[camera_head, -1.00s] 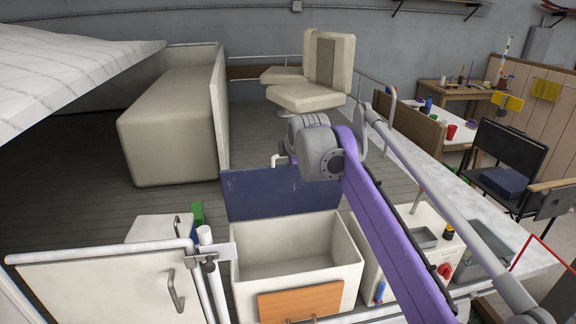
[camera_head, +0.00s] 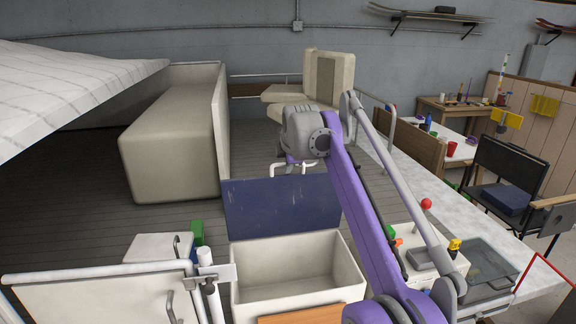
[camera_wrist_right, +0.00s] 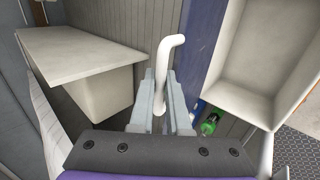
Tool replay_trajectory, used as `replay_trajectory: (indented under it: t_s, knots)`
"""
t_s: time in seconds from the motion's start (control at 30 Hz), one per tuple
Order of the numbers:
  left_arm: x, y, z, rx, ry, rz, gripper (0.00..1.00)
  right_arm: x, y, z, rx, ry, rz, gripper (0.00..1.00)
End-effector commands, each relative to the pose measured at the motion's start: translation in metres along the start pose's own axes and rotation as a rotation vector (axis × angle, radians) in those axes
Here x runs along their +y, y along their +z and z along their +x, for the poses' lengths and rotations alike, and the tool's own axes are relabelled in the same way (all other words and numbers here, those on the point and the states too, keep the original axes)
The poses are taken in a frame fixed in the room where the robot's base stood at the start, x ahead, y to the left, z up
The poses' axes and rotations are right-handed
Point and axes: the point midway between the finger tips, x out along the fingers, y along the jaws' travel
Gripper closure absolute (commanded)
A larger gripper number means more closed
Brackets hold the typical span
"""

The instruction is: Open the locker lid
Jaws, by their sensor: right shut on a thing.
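The locker (camera_head: 300,290) is an off-white open-topped box at the lower middle of the head view, and its inside looks empty. Its dark blue lid (camera_head: 280,208) stands raised, near upright, along the box's far edge. A white bent handle (camera_head: 306,167) shows just above the lid's top edge. In the right wrist view, the handle (camera_wrist_right: 168,52) rises between the fingers of my right gripper (camera_wrist_right: 167,95), which is shut on it. The lid's blue face (camera_wrist_right: 201,45) and the open locker (camera_wrist_right: 265,45) are to its right. My left gripper is not in view.
A white cabinet door (camera_head: 95,295) with a metal handle is at the lower left. A beige bench (camera_head: 170,130) and a cream seat (camera_head: 325,80) stand behind the locker. A pale counter (camera_head: 425,185) runs along the right. The plank deck between bench and locker is clear.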

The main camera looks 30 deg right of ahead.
Motion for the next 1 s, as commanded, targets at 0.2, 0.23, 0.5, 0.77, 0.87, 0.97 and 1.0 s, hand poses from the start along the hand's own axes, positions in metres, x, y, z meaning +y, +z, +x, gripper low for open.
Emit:
replay_trajectory:
  t_s: [0.2,0.23,0.5,0.77,0.87,0.97,1.0]
  knots:
    - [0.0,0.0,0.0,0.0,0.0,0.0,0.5,-0.001,0.0,0.001,-0.001,-0.001,-0.001,0.76]
    - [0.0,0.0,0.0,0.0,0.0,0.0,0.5,-0.001,0.0,0.001,-0.001,-0.001,-0.001,0.76]
    - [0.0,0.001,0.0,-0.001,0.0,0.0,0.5,-0.001,0.0,-0.009,0.0,-0.001,0.0,0.76]
    - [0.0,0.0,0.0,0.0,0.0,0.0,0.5,-0.001,0.0,-0.059,0.0,0.001,-0.001,0.76]
    - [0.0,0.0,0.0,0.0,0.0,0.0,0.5,0.0,0.0,-0.079,-0.001,0.001,-0.001,0.76]
    - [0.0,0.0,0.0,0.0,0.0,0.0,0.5,0.0,0.0,-0.094,-0.001,0.001,-0.001,0.76]
    - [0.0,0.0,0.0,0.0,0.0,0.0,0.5,0.0,0.0,-0.098,-0.001,0.001,-0.001,0.76]
